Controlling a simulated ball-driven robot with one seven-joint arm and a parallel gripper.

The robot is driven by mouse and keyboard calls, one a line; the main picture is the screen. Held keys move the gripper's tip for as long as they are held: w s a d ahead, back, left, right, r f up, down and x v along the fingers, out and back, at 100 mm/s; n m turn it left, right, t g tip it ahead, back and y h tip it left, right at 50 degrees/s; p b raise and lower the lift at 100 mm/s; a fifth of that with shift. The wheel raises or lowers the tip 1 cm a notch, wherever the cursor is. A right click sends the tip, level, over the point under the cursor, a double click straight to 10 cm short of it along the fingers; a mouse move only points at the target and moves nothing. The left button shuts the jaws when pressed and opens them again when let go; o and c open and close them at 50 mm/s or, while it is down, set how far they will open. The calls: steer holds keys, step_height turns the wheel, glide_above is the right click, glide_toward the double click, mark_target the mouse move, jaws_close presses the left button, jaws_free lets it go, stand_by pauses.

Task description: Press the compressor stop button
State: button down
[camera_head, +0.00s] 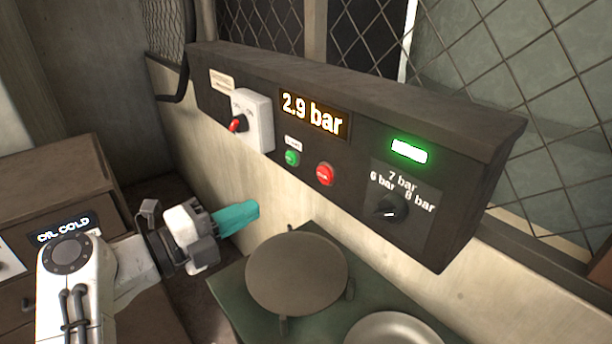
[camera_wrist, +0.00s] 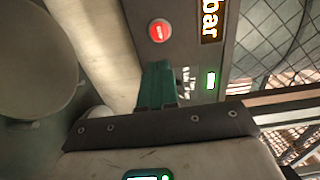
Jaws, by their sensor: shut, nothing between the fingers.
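The red stop button (camera_head: 325,174) is on the front of the dark control panel (camera_head: 345,185). It also shows in the wrist view (camera_wrist: 159,31), above my fingertips. A green button (camera_head: 291,158) is just left of it in the head view. My gripper (camera_head: 255,210) has teal fingers, shut together and empty. In the head view it is below and left of both buttons, apart from them. In the wrist view my gripper (camera_wrist: 158,66) points towards the red button, with a gap between.
The panel also has a lit "2.9 bar" display (camera_head: 313,114), a red-handled switch (camera_head: 240,123), a green lamp (camera_head: 409,151) and a pressure dial (camera_head: 390,209). A round plate (camera_head: 297,273) stands below on a green surface, near my gripper. Wire mesh is behind.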

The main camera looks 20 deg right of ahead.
mark_target(323, 176)
steer(key=p+x, duration=0.3)
steer(key=x, duration=1)
steer(key=shift+p, duration=0.4)
steer(key=shift+w+d+f, duration=0.1)
steer(key=shift+w+d, duration=0.05)
steer(key=shift+d, duration=0.35)
